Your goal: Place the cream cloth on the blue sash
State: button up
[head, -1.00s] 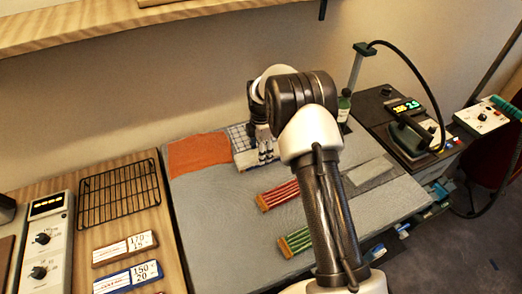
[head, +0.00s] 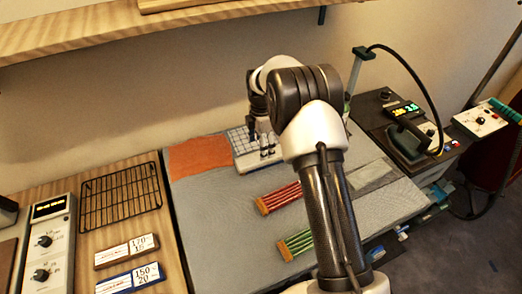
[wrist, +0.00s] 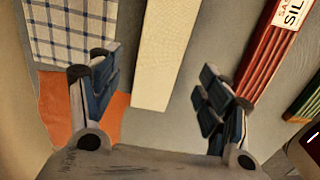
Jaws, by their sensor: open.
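The cream cloth (wrist: 165,55) is a pale, long flat strip in the wrist view, lying between my spread fingers. In the head view it is a small pale strip (head: 246,162) beside the blue-and-white checked cloth, partly behind my fingers. My gripper (wrist: 155,80) is open and empty, with one finger on each side of the strip. In the head view my gripper (head: 266,150) is over the back of the grey work surface. I cannot tell its height above the cloth. I cannot make out a blue sash in either view; my arm hides part of the table.
The checked cloth (head: 239,138) and an orange cloth (head: 198,156) lie at the back. A red bundle (head: 279,197) and a green bundle (head: 297,243) lie nearer. A pale grey patch (head: 371,175) lies right of my arm. An iron (head: 408,141) stands farther right.

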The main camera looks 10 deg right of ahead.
jog(key=s+r+m+t+p, duration=0.1)
jog(key=s+r+m, duration=0.15)
jog(key=r, duration=0.65)
jog(key=s+r+m, duration=0.1)
jog(key=s+r, duration=0.2)
jog(key=r, duration=0.6)
jog(key=s+r+m+t, duration=0.1)
jog(key=s+r+m, duration=0.6)
jog(key=s+r, duration=0.45)
jog(key=s+f+m+t, duration=0.1)
jog(key=s+m, duration=0.4)
jog(key=s, duration=0.6)
jog(key=s+f+m+t, duration=0.1)
jog(key=s+m, duration=0.3)
jog(key=s, duration=0.7)
jog(key=shift+f+m+t, duration=0.3)
jog(key=shift+f+m, duration=0.05)
jog(key=shift+f, duration=0.45)
jog(key=shift+f, duration=0.1)
